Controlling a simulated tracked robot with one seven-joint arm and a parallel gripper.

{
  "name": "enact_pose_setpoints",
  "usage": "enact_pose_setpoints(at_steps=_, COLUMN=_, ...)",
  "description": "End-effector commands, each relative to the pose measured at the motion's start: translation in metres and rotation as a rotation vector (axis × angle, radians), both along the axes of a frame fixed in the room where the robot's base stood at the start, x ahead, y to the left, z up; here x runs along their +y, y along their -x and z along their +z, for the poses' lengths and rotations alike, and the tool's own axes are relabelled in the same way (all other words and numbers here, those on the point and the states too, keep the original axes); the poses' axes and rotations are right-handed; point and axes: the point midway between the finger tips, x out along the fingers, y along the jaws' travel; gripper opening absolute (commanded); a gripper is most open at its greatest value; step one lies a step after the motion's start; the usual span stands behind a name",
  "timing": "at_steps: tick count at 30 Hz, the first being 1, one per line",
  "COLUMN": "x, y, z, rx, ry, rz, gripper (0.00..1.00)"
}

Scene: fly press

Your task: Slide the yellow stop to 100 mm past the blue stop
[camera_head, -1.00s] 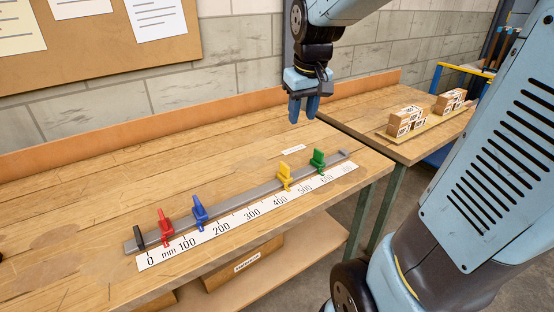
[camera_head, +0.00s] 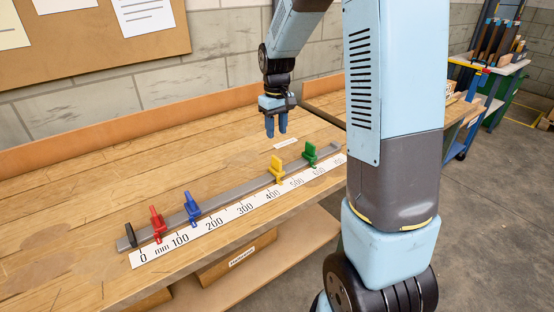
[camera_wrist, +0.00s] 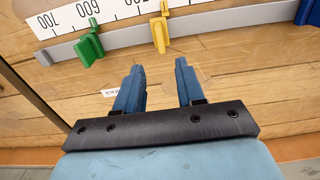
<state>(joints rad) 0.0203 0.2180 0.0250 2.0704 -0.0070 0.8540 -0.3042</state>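The yellow stop (camera_head: 277,169) sits on the grey rail (camera_head: 232,196), near the 400 to 450 part of the scale. The blue stop (camera_head: 192,208) is on the rail to its left, between about 100 and 200. My gripper (camera_head: 276,136) hangs above the bench behind the yellow stop, pointing down, apart from it. In the wrist view the two blue fingers (camera_wrist: 155,82) are spread with nothing between them, and the yellow stop (camera_wrist: 160,32) lies just beyond them. The blue stop (camera_wrist: 308,12) is at the right edge there.
The green stop (camera_head: 310,154) stands right of the yellow one, the red stop (camera_head: 157,224) left of the blue one. The white millimetre scale (camera_head: 213,226) runs along the front. A small label (camera_head: 286,144) lies behind the rail.

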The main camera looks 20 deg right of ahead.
Motion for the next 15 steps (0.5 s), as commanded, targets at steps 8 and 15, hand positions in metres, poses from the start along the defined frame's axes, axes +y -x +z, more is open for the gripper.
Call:
enact_pose_setpoints(at_steps=8, x=0.0, y=0.001, z=-0.049, rx=0.003, ry=0.0, rz=0.0, gripper=0.38)
enact_pose_setpoints(at_steps=15, x=0.0, y=0.001, z=-0.089, rx=0.002, ry=0.0, rz=0.0, gripper=0.38)
